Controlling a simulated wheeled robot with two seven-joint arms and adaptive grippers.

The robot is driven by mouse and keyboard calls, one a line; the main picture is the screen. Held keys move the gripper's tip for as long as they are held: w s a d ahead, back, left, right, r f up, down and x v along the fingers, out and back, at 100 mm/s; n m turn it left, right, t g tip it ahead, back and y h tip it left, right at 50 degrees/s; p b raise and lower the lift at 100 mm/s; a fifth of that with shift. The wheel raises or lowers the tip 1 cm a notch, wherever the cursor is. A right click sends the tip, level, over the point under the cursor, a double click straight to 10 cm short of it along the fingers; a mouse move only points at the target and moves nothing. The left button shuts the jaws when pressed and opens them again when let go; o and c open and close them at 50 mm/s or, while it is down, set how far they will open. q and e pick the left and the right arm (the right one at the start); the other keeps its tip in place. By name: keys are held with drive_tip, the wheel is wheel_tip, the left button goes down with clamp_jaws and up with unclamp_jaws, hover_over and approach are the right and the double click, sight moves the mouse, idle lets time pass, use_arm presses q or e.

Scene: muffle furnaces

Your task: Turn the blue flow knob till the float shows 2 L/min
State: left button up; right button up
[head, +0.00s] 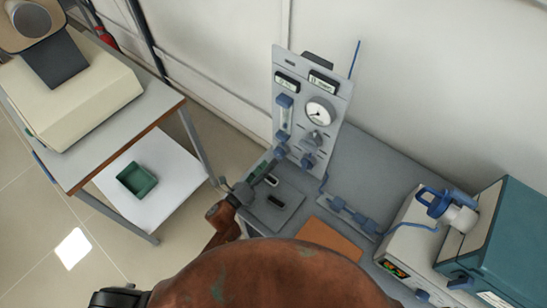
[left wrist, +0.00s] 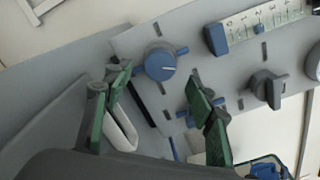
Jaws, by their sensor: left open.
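The blue flow knob (left wrist: 160,62) is round with a pale pointer line and sits on the grey panel (left wrist: 125,45), below the flow tube. The flow tube (head: 284,116) stands upright on the panel; its numbered scale (left wrist: 275,20) shows in the left wrist view. A small blue piece (left wrist: 258,28), perhaps the float, lies by the scale; I cannot read its value surely. My left gripper (head: 250,180) is open and close to the panel's lower left. In the wrist view its green-padded fingers (left wrist: 160,92) are spread, with the knob ahead between their tips, apparently untouched.
A round gauge (head: 319,112) and a grey knob (left wrist: 268,88) are beside the tube. A teal-sided box (head: 515,240) and a blue-handled part (head: 445,205) stand at right.

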use_arm(q)
drive_tip(key=v, duration=0.6)
drive_tip(key=shift+s+a, duration=0.1)
idle(1.1)
